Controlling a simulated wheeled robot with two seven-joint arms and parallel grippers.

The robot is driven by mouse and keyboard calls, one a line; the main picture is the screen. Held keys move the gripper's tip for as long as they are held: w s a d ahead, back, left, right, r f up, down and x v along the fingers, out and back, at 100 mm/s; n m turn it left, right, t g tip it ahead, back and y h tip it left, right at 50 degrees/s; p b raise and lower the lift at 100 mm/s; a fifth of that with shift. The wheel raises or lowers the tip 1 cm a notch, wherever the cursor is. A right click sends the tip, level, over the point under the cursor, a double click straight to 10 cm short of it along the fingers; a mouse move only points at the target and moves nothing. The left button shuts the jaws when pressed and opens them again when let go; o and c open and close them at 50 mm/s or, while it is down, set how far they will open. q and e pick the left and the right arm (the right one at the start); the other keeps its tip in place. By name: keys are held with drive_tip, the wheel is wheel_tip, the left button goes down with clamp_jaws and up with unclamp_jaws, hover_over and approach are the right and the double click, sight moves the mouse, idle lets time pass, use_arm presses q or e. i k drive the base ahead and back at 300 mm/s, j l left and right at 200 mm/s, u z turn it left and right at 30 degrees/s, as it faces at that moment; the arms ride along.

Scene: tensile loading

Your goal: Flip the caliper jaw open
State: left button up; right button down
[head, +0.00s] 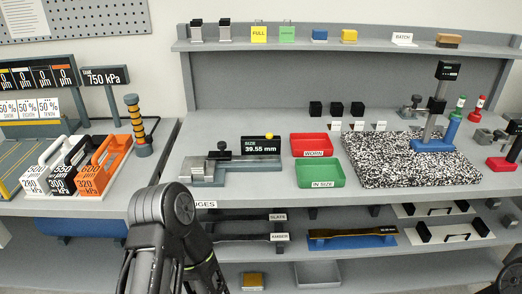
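The caliper (232,172) is a grey bench gauge with a long bed, lying on the middle of the bench. A dark block with a black knob (222,146) stands at its left part. Its black display (260,147) reads SIZE 39.55 mm and has a yellow knob on top. The jaw's exact position is too small to tell. My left arm's black links rise at the lower left, in front of the bench and short of the caliper; no fingertips show. A dark part at the lower right edge may be my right arm; its gripper does not show.
A red WORN tray (317,145) and a green IN SIZE tray (320,174) stand right of the caliper. A speckled granite plate (385,172) with a stand lies further right. White, black and orange carriers (103,165) stand left. A shelf (370,46) runs above the back.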

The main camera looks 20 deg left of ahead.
sight(213, 156)
drive_tip(key=i+u, duration=0.2)
drive_tip(key=u, duration=0.15)
drive_tip(key=i+l+u, duration=0.1)
drive_tip(key=i+u, duration=0.25)
drive_tip(key=k, duration=0.1)
